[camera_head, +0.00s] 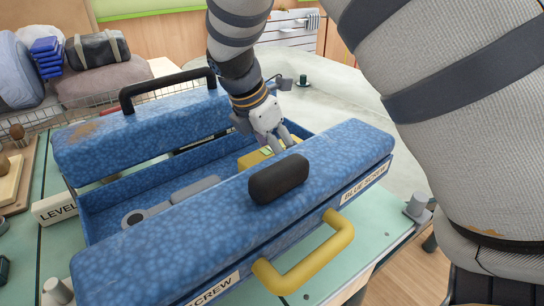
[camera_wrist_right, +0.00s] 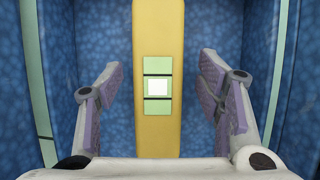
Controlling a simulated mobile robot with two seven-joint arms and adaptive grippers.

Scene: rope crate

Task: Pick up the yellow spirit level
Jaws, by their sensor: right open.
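The yellow spirit level (camera_head: 252,160) lies inside the blue toolbox (camera_head: 120,260), partly hidden by my right gripper (camera_head: 276,143) and the near lid. In the right wrist view the spirit level (camera_wrist_right: 158,28) runs vertically down the middle, with a pale green block and a white square vial window on it. My right gripper (camera_wrist_right: 160,75) is open in that view, one finger on each side of the level, with a gap on both sides. It points down into the box. My left gripper is not in view.
A grey wrench (camera_head: 170,203) lies in the box, left of the level. The near lid carries a black grip (camera_head: 279,180); a yellow handle (camera_head: 305,262) sticks out in front. The far lid has a black handle (camera_head: 168,88). The blue walls stand close around the gripper.

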